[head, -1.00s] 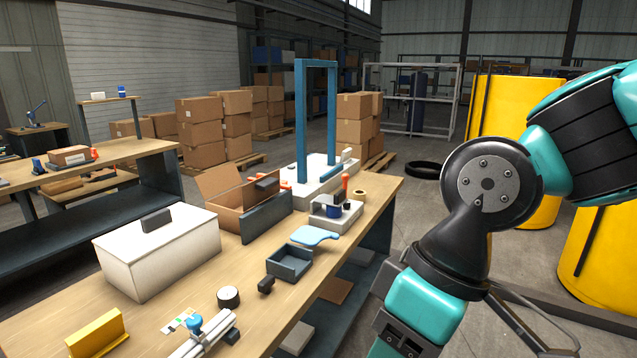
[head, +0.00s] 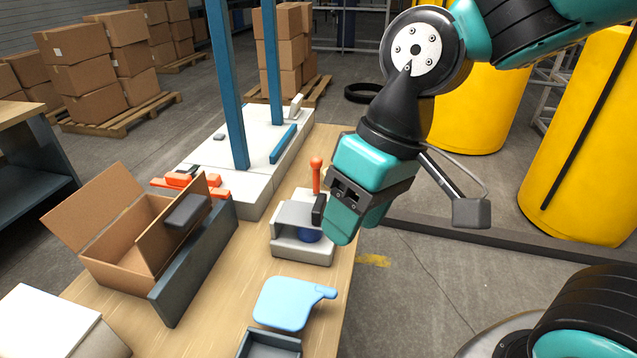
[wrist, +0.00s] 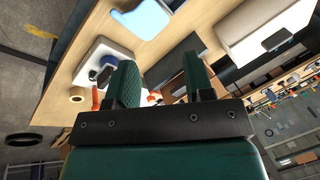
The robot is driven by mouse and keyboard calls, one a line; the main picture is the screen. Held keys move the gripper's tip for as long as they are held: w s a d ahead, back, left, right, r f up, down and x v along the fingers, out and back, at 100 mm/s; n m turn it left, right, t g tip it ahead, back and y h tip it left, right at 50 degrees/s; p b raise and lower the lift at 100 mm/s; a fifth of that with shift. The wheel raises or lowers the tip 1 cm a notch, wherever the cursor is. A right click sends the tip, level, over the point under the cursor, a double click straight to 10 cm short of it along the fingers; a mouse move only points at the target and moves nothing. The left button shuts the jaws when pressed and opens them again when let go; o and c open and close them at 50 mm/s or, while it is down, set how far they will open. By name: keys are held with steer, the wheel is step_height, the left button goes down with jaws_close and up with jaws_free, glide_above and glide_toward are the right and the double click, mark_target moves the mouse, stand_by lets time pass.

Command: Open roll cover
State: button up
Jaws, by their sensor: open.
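The small pale grey device (head: 288,252) stands on the bench. Its grey roll cover (head: 297,214) lies over a blue roll (head: 308,235), which shows below the cover's edge. A black handle (head: 318,209) sits at the cover's right side, and a red-orange knob stands behind. My gripper (head: 346,230) is just right of the device in the head view, pointing down, and looks apart from the handle. In the wrist view my gripper (wrist: 158,72) has its two green fingers spread with nothing between them. The device (wrist: 95,52) shows there left of the fingers, partly hidden by one.
A blue paddle-shaped piece (head: 290,303) and a dark tray (head: 268,345) lie in front on the bench. An open carton (head: 115,250) and dark panel (head: 195,265) stand left. A white base with blue posts (head: 238,95) stands behind. Yellow drums (head: 575,150) stand right.

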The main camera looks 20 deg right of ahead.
steer(key=w+d+r+m+h+p, duration=0.25)
steer(key=w+m+p, duration=0.45)
steer(key=w, duration=0.8)
steer(key=m+h+p, duration=0.1)
steer(key=m+p, duration=0.2)
steer(key=m, duration=0.2)
glide_toward(319, 202)
step_height(319, 202, down, 10)
steer(key=p, duration=0.5)
steer(key=shift+w+f, duration=0.1)
steer(key=shift+f, duration=0.05)
jaws_close()
